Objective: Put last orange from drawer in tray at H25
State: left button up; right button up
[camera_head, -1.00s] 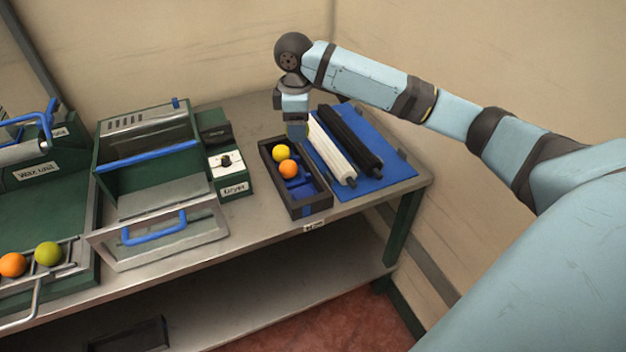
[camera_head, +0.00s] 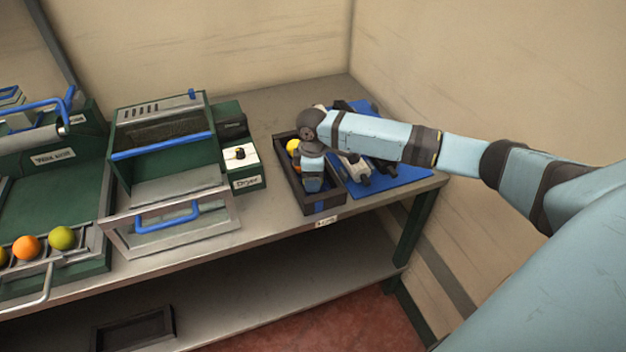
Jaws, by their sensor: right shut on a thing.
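The dark tray (camera_head: 330,205) sits on the bench right of the dryer, with a small label on the bench edge in front, too small to read. A yellow fruit (camera_head: 293,147) shows in its far left part. My right gripper (camera_head: 313,188) points down, low over the tray's middle. It is shut on an orange that its own body hides. My left gripper is not in view.
The dryer control box (camera_head: 240,165) stands close left of the tray. A blue mat (camera_head: 405,178) with white and black rollers lies right of it, partly under my arm. An orange fruit (camera_head: 27,247) and a green one (camera_head: 62,238) sit on the rack at left. A wall closes off the right.

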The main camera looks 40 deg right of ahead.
jog(key=shift+f, duration=0.8)
jog(key=o, duration=0.9)
jog(key=shift+f, duration=0.1)
jog(key=shift+o, duration=0.2)
notch_tip(320, 180, up, 12)
jog(key=shift+r+p, duration=0.2)
jog(key=shift+p, duration=0.15)
